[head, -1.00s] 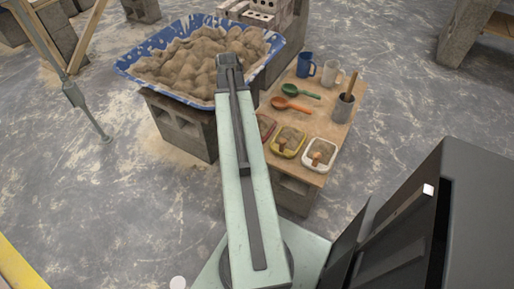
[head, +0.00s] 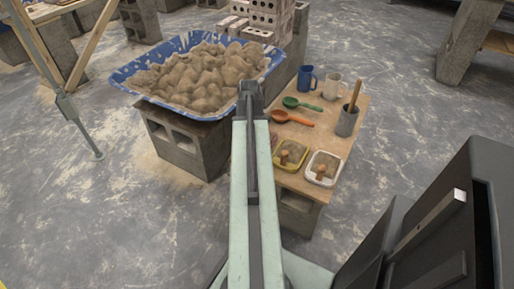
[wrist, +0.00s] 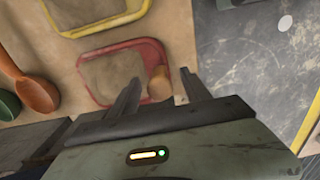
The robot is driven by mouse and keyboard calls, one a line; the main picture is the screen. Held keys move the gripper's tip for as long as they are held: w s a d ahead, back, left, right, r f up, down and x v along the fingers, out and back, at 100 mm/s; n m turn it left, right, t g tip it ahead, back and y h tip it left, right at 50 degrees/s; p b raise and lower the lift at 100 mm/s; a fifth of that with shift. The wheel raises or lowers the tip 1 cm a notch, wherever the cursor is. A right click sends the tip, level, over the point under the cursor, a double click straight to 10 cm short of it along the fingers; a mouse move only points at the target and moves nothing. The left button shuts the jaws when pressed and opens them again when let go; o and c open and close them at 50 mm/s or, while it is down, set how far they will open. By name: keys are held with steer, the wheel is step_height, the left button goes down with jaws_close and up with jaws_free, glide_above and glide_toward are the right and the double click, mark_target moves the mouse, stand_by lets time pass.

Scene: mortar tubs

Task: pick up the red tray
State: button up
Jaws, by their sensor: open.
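The red tray (wrist: 148,42) shows in the wrist view as a shallow tray with a red rim and grey-brown contents. A short light-brown wooden piece (wrist: 160,82) stands at its right side. My gripper (wrist: 161,82) is open above the tray's lower right part. Its left finger overlaps the tray in the picture; its right finger is beyond the right rim. I see no contact, and part of the tray's lower rim is hidden by the gripper.
On the wooden board (head: 320,160) are a yellow tray (head: 303,165), a white tray (head: 336,174), green (head: 300,104) and orange (head: 290,118) scoops, two mugs and a grey cup (head: 347,122). A blue tub (head: 128,80) of mortar stands left on blocks.

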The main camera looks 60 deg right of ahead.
step_height(320, 180, down, 3)
steer(key=shift+r+b, duration=0.15)
steer(key=shift+b, duration=0.5)
steer(key=shift+r, duration=0.2)
jaws_close()
stand_by(0.6)
